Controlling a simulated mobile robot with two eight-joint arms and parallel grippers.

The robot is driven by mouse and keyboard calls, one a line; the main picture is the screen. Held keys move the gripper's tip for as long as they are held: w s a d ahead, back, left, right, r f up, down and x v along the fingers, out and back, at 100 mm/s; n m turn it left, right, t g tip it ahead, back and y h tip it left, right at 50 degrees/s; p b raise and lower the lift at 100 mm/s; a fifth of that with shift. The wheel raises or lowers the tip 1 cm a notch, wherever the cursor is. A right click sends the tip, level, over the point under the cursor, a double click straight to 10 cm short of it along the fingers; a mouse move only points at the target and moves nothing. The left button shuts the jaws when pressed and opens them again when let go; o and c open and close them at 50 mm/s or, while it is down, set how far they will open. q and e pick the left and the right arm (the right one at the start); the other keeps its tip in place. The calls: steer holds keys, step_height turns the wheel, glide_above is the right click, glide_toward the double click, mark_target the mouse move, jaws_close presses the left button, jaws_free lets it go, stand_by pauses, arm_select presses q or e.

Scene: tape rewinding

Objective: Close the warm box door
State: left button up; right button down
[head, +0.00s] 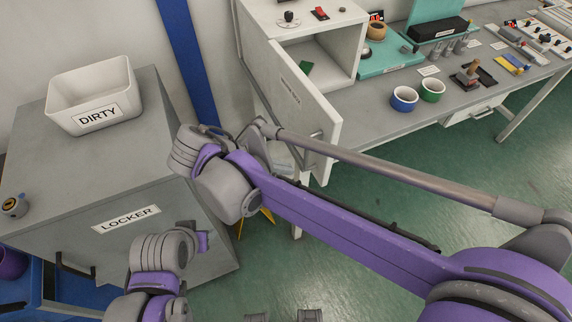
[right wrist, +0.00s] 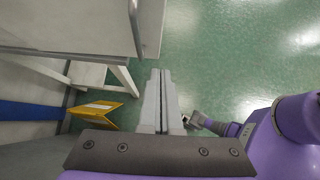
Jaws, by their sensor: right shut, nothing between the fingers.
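The warm box (head: 300,18) is a white cabinet on the workbench, with its inside showing. Its labelled white door (head: 298,98) stands open, swung out toward me past the bench edge. The door's metal handle (head: 312,138) is near its lower free corner. In the right wrist view the door (right wrist: 65,25) fills the upper left, with the handle (right wrist: 135,28) just above my fingertips. My right gripper (right wrist: 161,75) is shut and empty, apart from the door in that picture. In the head view my right arm largely hides it beside the door. My left gripper is not in view.
A grey locker (head: 180,150) with a white DIRTY bin (head: 62,92) stands on the left. A yellow floor sign (right wrist: 102,112) stands below. Green floor is open right of the door.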

mark_target(325, 167)
steer(key=x, duration=0.3)
steer(key=d+r+x, duration=0.1)
steer(key=x, duration=0.2)
steer(key=p+x, duration=0.1)
steer(key=x, duration=0.2)
steer(key=shift+w+d+r, duration=0.15)
steer(key=shift+w+r, duration=0.1)
steer(key=shift+w+d+f, duration=0.1)
steer(key=shift+w+d, duration=0.2)
steer(key=shift+d, duration=0.2)
steer(key=shift+s, duration=0.1)
